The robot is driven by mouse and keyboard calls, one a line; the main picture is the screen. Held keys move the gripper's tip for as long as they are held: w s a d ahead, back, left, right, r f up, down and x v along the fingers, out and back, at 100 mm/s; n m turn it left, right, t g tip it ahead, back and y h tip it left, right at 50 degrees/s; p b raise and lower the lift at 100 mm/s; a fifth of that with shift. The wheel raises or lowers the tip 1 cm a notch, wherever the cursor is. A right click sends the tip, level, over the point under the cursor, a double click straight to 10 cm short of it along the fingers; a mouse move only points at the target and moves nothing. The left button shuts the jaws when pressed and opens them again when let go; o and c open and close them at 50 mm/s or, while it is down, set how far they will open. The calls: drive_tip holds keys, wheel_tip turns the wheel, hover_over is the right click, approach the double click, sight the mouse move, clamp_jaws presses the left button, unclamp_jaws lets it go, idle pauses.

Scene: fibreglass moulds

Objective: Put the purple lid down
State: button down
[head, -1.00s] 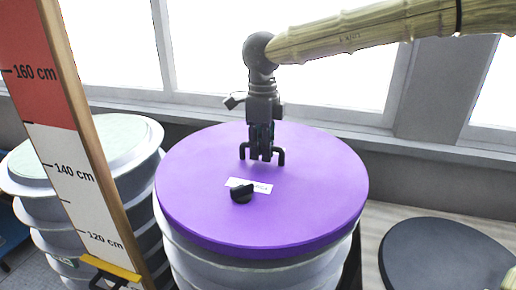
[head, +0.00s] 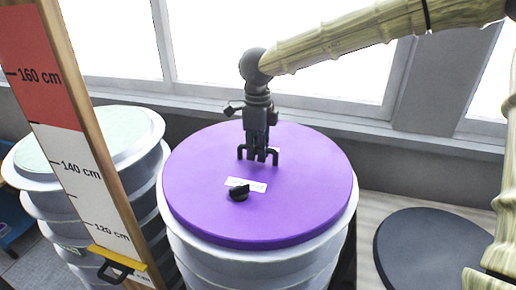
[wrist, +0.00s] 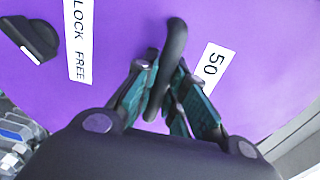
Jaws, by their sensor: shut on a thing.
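The purple lid (head: 300,195) is a flat round disc over the mouth of a pale grey ribbed barrel-shaped mould (head: 250,262). It looks level, and the mould's pale rim shows around its right and front edge. I cannot tell if it touches the rim all round. My gripper (head: 258,150) points down at the lid's far half, shut on its black bar handle. In the wrist view, the fingers (wrist: 168,98) close around this black handle (wrist: 175,45). A black knob (head: 239,192) and a white label (head: 254,184) sit on the lid; the wrist view shows "LOCK FREE" and "50".
A height board (head: 65,150) with a yellow clamp (head: 118,262) stands close at the left. Another ribbed mould with a pale green top (head: 90,140) is behind it. A dark round disc (head: 435,250) lies at the right. A window ledge (head: 330,118) runs behind.

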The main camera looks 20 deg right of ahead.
drive_tip(key=c, duration=1.5)
unclamp_jaws()
drive_tip(key=shift+r, duration=0.1)
wheel_tip(320, 180, up, 12)
drive_tip(key=b, duration=0.4)
